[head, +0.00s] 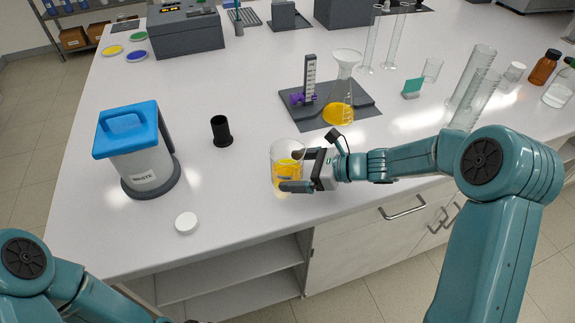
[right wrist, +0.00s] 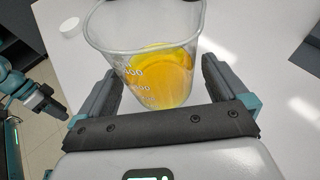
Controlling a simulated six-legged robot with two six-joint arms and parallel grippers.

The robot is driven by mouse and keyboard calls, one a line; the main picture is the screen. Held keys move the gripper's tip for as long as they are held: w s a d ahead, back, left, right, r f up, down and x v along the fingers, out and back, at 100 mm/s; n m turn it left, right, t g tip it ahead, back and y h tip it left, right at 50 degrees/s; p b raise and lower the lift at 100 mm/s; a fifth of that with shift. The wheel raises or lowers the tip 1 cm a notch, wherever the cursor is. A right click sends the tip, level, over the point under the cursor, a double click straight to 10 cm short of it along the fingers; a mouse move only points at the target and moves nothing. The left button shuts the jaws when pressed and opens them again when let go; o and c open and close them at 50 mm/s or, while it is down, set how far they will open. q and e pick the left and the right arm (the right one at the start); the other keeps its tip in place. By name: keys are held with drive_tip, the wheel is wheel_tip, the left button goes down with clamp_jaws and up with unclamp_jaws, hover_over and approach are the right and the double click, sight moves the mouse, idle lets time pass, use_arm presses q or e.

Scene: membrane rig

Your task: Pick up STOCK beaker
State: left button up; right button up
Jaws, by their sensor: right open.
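A clear glass beaker (head: 287,163) with orange-yellow liquid stands near the front edge of the bench. No STOCK label is readable on it; the right wrist view shows white volume marks on the beaker (right wrist: 150,62). My right gripper (head: 288,171) is open, with its fingers reaching along either side of the beaker. In the right wrist view the fingers (right wrist: 158,90) flank the glass, with a visible gap on the right side; contact on the left is unclear. Part of my left gripper (right wrist: 52,106) shows at the left of that view, its jaws too small to tell.
A blue-lidded waste bin (head: 146,165), a black cup (head: 221,131) and a white cap (head: 186,222) stand to the left. A conical flask with a funnel (head: 340,100) stands on a dark stand base behind. Glass cylinders (head: 475,90) stand behind my right arm.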

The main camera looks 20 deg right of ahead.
drive_tip(key=shift+x, duration=1.2)
drive_tip(key=shift+a+r, duration=0.1)
drive_tip(key=shift+r, duration=0.05)
drive_tip(key=c, duration=1)
drive_tip(key=shift+c, duration=0.2)
